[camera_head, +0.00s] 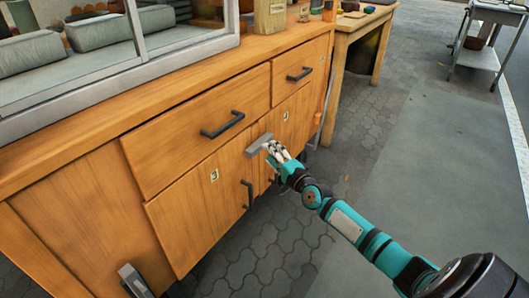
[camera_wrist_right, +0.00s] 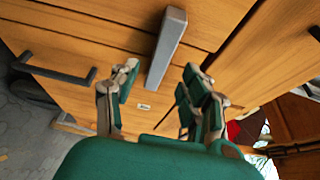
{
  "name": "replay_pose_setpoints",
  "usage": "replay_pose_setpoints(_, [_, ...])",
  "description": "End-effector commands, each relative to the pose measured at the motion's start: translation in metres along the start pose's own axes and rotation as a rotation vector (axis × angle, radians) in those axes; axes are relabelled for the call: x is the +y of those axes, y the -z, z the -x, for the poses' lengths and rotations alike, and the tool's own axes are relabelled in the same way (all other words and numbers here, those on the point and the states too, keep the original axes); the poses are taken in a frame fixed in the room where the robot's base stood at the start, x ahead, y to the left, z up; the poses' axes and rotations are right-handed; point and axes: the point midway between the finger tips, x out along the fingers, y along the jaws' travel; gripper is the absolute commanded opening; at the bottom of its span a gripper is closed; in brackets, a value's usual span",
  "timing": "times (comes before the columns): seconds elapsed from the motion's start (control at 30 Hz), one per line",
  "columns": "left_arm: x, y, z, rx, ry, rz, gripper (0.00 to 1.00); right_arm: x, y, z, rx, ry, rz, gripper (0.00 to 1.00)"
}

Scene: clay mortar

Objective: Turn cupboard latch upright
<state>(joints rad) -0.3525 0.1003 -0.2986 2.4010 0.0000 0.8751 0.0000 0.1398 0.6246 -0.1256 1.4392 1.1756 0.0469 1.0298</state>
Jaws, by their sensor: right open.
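The wooden cupboard (camera_head: 195,205) has drawers above and doors below. A grey bar-shaped latch (camera_head: 259,144) sits on its front near the seam between the doors, lying across rather than upright in the head view. The latch (camera_wrist_right: 167,48) also shows in the right wrist view, as a long grey bar ahead of my fingers. My right gripper (camera_head: 271,148) is at the latch's right end; in the wrist view its fingers (camera_wrist_right: 157,95) are spread, with the latch's near end in line with the gap. I cannot tell if they touch it. My left gripper is not in view.
Black handles stick out from the upper drawer (camera_head: 222,125), the right drawer (camera_head: 300,74) and the left door (camera_head: 248,195). Another grey metal piece (camera_head: 134,281) is low at the left. A wooden table (camera_head: 357,38) stands beyond; the paving (camera_head: 430,150) at right is open.

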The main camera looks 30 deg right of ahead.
Motion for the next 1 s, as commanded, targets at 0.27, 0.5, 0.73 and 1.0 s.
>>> replay_pose_setpoints(0.27, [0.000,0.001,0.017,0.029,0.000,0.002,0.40,0.002,0.000,-0.038,0.000,0.001,-0.001,0.46])
replay_pose_setpoints(0.5, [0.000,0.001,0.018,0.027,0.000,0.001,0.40,0.000,0.000,-0.043,0.000,0.000,0.000,0.46])
replay_pose_setpoints(0.73, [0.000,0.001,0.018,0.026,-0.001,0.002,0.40,0.000,0.000,-0.043,0.000,0.000,0.000,0.34])
replay_pose_setpoints(1.0, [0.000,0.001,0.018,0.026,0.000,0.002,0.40,0.000,0.000,-0.043,0.000,0.000,0.000,0.00])
